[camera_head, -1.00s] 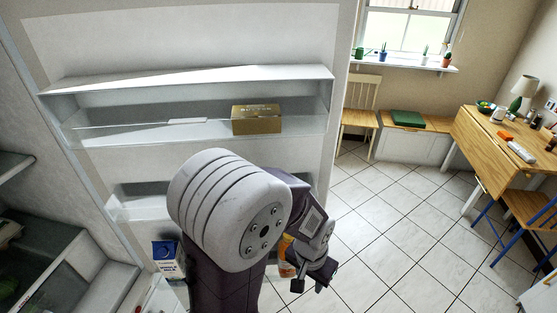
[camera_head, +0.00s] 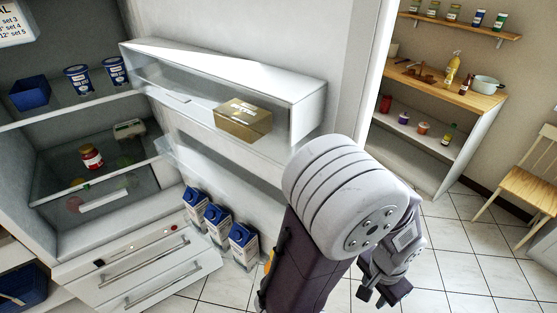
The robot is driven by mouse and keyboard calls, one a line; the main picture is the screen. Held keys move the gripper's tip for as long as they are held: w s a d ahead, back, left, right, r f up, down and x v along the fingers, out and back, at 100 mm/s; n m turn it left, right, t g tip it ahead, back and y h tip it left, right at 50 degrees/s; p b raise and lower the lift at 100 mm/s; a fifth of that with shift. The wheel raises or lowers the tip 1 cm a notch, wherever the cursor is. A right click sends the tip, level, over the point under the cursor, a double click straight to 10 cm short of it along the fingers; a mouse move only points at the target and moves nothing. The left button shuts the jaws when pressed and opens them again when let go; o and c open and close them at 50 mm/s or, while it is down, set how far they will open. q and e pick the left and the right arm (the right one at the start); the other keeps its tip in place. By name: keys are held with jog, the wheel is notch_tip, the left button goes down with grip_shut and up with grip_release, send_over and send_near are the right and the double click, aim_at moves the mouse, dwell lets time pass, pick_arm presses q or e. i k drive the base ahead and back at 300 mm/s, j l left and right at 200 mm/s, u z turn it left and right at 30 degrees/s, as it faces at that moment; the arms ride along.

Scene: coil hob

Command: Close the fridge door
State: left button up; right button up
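The fridge door (camera_head: 185,35) stands open, its inner side with clear shelves facing me. A gold box (camera_head: 243,119) lies on its upper shelf, and several blue-and-white cartons (camera_head: 217,227) stand low on it. The fridge body (camera_head: 45,225) is at the left with its inside exposed. I cannot tell if the arm touches the door.
Tubs and a jar (camera_head: 91,156) sit on the fridge shelves, above drawers (camera_head: 140,270). A wooden-topped shelf unit (camera_head: 447,92) with bottles and a bowl stands beyond the door. A chair (camera_head: 533,184) is at the right. Tiled floor (camera_head: 455,262) is clear at lower right.

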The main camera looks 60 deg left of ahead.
aim_at(326, 59)
jog(key=i+l+u, duration=0.25)
jog(key=u, duration=0.2)
jog(key=i+l+u, duration=0.55)
jog(key=l+u, duration=0.3)
jog(key=i+u, duration=0.15)
jog(key=u, duration=0.25)
jog(key=i+u, duration=0.15)
jog(key=u, duration=0.3)
jog(key=i+l+u, duration=0.1)
jog(key=u, duration=0.3)
jog(key=i+l+u, duration=0.1)
jog(key=u, duration=0.35)
jog(key=l+u, duration=0.4)
jog(key=i+l+u, duration=0.1)
jog(key=u, duration=0.35)
jog(key=i+l+u, duration=0.1)
jog(key=l+u, duration=0.3)
jog(key=k+l+z, duration=0.1)
jog(key=l, duration=0.2)
jog(key=k+l, duration=0.15)
jog(key=l, duration=0.2)
jog(key=k+l+z, duration=0.15)
jog(key=l, duration=0.15)
jog(key=i, duration=0.05)
